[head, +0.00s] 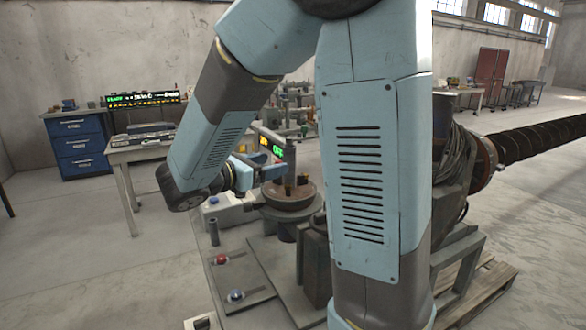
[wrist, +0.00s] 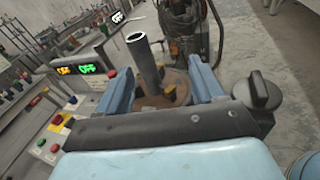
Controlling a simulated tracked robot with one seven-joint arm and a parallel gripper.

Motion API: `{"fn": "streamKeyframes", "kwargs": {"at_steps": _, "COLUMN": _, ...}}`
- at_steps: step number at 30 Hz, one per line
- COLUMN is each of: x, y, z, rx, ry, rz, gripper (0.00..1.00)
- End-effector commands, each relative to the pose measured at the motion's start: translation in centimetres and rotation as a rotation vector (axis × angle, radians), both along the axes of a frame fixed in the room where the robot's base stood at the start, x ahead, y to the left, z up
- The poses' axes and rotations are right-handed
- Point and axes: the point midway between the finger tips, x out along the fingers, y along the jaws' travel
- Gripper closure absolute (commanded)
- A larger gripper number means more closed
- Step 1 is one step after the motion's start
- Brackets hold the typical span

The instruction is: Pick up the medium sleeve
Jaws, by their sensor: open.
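A dark grey hollow sleeve (wrist: 143,63) stands nearly upright on a round rusty turntable (wrist: 180,78) in the wrist view. In the head view a dark sleeve (head: 290,180) stands on the same turntable (head: 290,203). I cannot tell its size class for certain. My gripper (wrist: 160,70) is open, its two blue fingers on either side of the sleeve in the picture, with no clear contact. In the head view my gripper (head: 270,165) is just left of the sleeve. My arm hides part of the positioner.
A control panel with lit displays (wrist: 80,69) and coloured buttons is left in the wrist view. A long auger (head: 535,140) extends right. Open floor lies at left.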

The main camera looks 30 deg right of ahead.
Motion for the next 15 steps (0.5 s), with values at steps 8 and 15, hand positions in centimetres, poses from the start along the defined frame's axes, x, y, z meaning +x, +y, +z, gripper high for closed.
{"fn": "streamKeyframes", "kwargs": {"at_steps": 8, "x": 2.5, "y": 1.1, "z": 0.1, "rx": -0.117, "ry": 0.047, "rz": 0.077, "gripper": 0.32}}
{"fn": "streamKeyframes", "kwargs": {"at_steps": 15, "x": 3.9, "y": -2.6, "z": 0.1, "rx": -0.117, "ry": 0.046, "rz": 0.073, "gripper": 0.32}}
